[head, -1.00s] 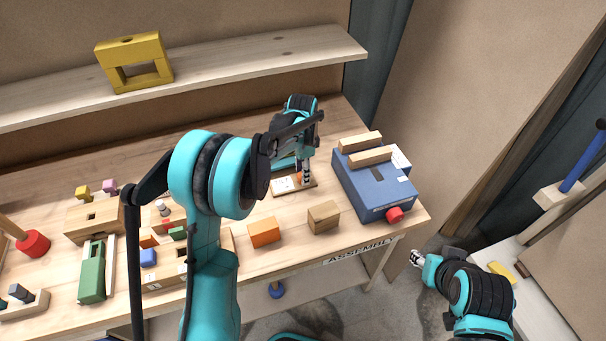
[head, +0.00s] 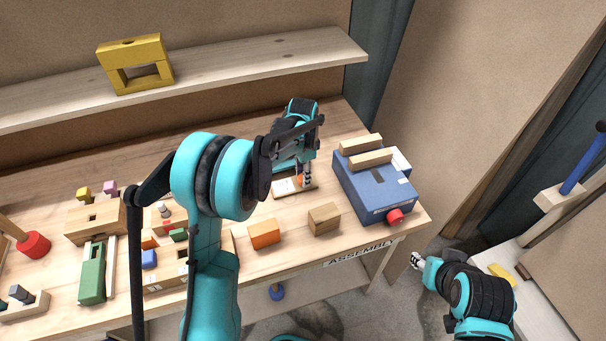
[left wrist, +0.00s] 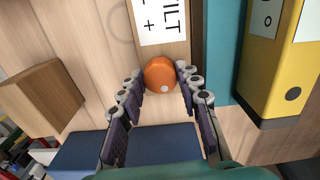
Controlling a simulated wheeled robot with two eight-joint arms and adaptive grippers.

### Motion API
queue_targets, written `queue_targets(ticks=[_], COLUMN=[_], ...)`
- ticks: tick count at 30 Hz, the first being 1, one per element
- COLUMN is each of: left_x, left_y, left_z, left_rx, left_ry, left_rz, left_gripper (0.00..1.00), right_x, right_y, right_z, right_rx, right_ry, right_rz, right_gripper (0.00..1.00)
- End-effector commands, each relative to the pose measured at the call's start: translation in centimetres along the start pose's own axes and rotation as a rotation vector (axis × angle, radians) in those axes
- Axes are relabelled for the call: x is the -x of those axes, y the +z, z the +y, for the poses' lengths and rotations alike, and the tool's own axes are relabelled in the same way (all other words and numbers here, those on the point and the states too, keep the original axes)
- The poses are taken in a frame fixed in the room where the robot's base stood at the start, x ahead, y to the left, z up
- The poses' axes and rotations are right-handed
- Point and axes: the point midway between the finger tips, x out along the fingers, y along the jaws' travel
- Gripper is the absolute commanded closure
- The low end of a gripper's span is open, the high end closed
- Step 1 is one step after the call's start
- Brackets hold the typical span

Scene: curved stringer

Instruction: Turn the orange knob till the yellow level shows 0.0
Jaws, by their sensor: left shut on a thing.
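The orange knob (left wrist: 160,75) shows in the left wrist view, round with a small pale dot near its lower edge. It sits on a wooden base beside a white label (left wrist: 161,20) reading "TILT" with minus and plus signs. My left gripper (left wrist: 161,78) is shut on the knob, one finger on each side. In the head view my left gripper (head: 304,181) covers most of the knob. A yellow block (left wrist: 276,62), probably the level, stands at the right of the wrist view; its white panel is cut off and I cannot read a value. My right gripper (head: 416,261) hangs off the table's right end.
A blue box (head: 374,188) with wooden bars on top and a red knob (head: 394,216) stands right of the left gripper. An orange block (head: 264,234) and a wooden block (head: 324,218) lie in front. A yellow frame (head: 135,62) stands on the shelf (head: 230,62).

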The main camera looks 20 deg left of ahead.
Motion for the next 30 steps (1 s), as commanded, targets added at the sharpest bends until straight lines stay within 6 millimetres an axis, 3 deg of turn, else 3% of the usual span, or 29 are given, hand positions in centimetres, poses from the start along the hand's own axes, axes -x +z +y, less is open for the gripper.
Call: queue_targets(ticks=[30], left_x=[0.02], left_y=[-0.04], left_z=[0.17], left_rx=[0.922], left_ry=[0.000], left_rz=[-0.002], left_gripper=[0.95], right_x=[0.94], right_y=[-0.68], right_z=[0.00], right_rx=[0.000], right_ry=[0.000], right_rz=[0.000], right_gripper=[0.60])
